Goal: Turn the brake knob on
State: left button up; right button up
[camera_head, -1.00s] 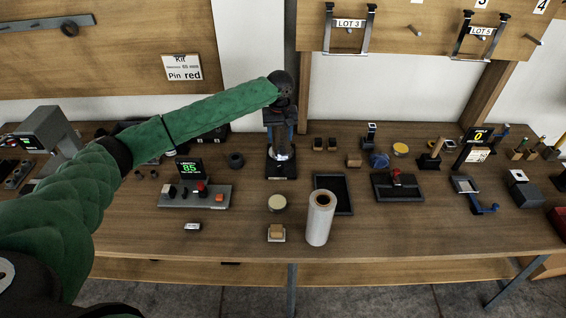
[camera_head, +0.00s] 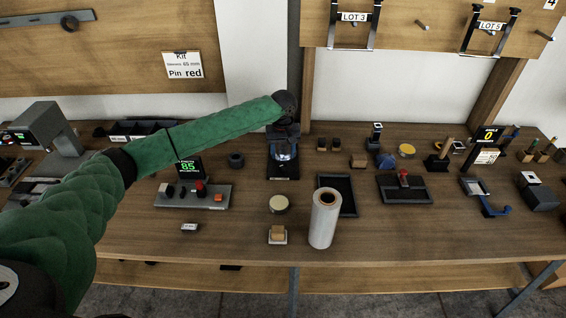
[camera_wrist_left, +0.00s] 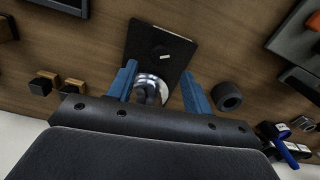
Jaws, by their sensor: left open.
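A black base plate (camera_head: 284,174) with a shiny metal round part (camera_wrist_left: 149,84) stands on the bench. My left gripper (camera_head: 284,150) is above it, pointing down. In the left wrist view its two blue fingers (camera_wrist_left: 160,88) are open, one on each side of the metal part. I cannot tell whether they touch it. A small dark round piece with a white mark (camera_wrist_left: 160,53) sits on the plate beyond the fingers. No label shows which part is the brake knob. My right gripper is not in view.
A dark ring (camera_head: 236,160) stands left of the plate, also in the left wrist view (camera_wrist_left: 227,96). The front bench edge is mostly clear.

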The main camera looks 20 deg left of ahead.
aim_at(283, 165)
pick_arm(q)
jog(key=shift+f+p, duration=0.75)
jog(key=shift+f, duration=2.05)
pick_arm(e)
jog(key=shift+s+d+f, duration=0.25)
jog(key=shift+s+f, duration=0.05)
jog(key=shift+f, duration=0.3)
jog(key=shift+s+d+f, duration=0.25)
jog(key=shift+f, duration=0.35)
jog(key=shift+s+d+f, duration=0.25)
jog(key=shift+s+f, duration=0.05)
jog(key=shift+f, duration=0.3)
pick_arm(q)
jog(key=c, duration=1)
jog(key=shift+o, duration=0.2)
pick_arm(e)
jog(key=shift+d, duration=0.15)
